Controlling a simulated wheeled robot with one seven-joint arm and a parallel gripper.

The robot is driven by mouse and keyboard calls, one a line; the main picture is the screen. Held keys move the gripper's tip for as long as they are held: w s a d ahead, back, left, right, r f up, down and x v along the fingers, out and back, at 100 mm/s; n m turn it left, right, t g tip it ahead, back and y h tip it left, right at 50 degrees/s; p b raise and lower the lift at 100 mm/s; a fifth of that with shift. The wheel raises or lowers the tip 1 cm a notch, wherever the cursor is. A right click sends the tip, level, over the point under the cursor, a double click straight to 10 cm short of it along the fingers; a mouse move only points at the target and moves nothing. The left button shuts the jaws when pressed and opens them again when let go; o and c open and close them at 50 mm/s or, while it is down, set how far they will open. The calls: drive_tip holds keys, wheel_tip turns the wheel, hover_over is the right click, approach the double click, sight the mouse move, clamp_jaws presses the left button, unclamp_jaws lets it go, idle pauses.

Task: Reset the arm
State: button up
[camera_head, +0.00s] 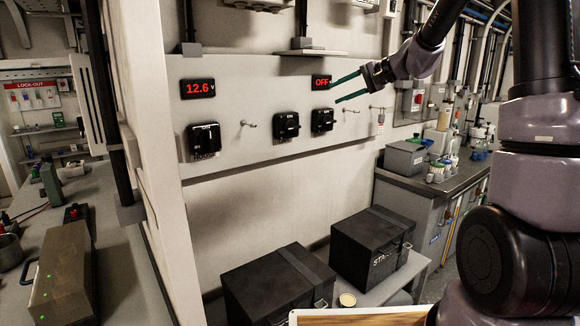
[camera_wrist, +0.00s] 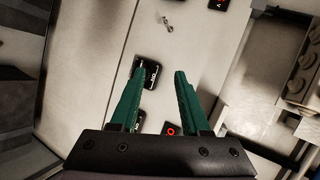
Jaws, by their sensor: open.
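My gripper (camera_head: 342,92) has two green fingers, spread apart with nothing between them. It is in front of the wall panel (camera_head: 255,90), near the red "OFF" display (camera_head: 321,82) and above the black switches. In the wrist view, the open fingers (camera_wrist: 155,85) point at the pale panel, with a black switch (camera_wrist: 149,73) beyond the left fingertip. My arm comes in from the upper right in the head view.
Left of the gripper are a "12.6 V" display (camera_head: 198,89) and black switches (camera_head: 204,140), (camera_head: 286,126), (camera_head: 322,120). Two black battery boxes (camera_head: 275,285), (camera_head: 372,245) stand below. A bench (camera_head: 420,184) with bottles is at right. The panel's lower wall is bare.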

drive_tip(key=s+d+r+n+g+h, duration=0.15)
drive_tip(key=s+h, duration=0.25)
drive_tip(key=s, duration=1.4)
drive_tip(key=s+d+f+t+h, duration=0.1)
drive_tip(key=s+d+h, duration=0.4)
drive_tip(key=s, duration=0.9)
drive_tip(key=d+t, duration=0.1)
drive_tip(key=d, duration=0.1)
drive_tip(key=shift+s+d+f, duration=0.25)
drive_tip(key=shift+d+f, duration=0.15)
